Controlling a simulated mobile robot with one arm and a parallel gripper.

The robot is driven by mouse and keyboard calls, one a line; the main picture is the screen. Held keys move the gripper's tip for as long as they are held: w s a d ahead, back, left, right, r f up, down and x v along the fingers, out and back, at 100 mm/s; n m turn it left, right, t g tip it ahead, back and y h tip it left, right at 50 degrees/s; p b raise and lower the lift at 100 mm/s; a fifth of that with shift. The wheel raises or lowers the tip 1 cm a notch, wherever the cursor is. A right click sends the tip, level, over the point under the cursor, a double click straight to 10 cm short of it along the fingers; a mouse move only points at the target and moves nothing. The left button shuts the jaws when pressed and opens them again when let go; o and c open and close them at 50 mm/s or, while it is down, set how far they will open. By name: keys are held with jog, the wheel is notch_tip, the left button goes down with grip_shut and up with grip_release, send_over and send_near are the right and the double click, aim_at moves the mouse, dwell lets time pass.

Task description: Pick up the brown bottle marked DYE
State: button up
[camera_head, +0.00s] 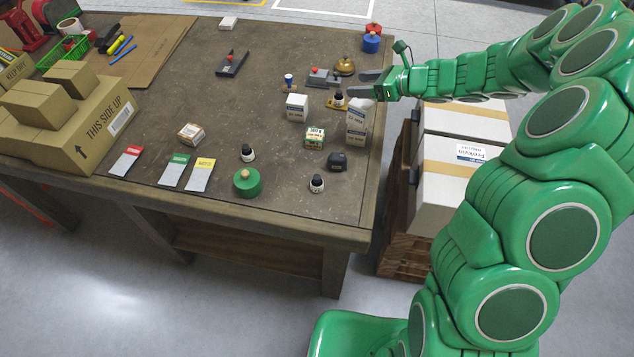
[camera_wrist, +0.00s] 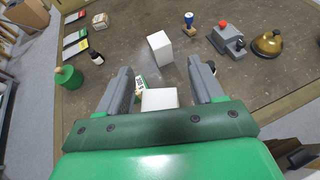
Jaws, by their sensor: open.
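Small dark bottles with white labels stand on the workbench (camera_head: 290,60); I cannot read which is marked DYE. One bottle (camera_head: 248,153) stands behind the green round container. It also shows in the wrist view (camera_wrist: 96,57). Another bottle (camera_head: 317,184) is near the front edge. A third bottle (camera_head: 339,99) stands just left of my gripper (camera_head: 366,84) in the head view. My gripper is over the bench's right edge, fingers apart and empty. In the wrist view, the gripper (camera_wrist: 160,68) has a white carton (camera_wrist: 159,99) below its open fingers.
The tall white carton (camera_head: 356,124) stands close below my gripper. A smaller white carton (camera_head: 297,107), a green-and-white box (camera_head: 315,138), a black object (camera_head: 337,161) and a brass bell (camera_head: 344,66) are nearby. The bench's middle left is mostly clear.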

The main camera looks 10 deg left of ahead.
jog(key=s+n+g, duration=0.5)
jog(key=s+g, duration=0.1)
jog(key=s, duration=1.5)
send_near(322, 182)
jog(key=a, duration=0.1)
jog(key=a+f, duration=0.1)
jog(key=s+a, duration=0.1)
jog(key=shift+a+f+y, duration=0.15)
jog(key=shift+f+y, duration=0.15)
jog(key=shift+f, duration=0.1)
jog(key=shift+w+x, duration=0.15)
jog(key=shift+x, duration=1.8)
jog(key=shift+w+x, duration=0.1)
jog(key=shift+x, duration=1.85)
jog(key=shift+c, duration=0.5)
jog(key=c, duration=1)
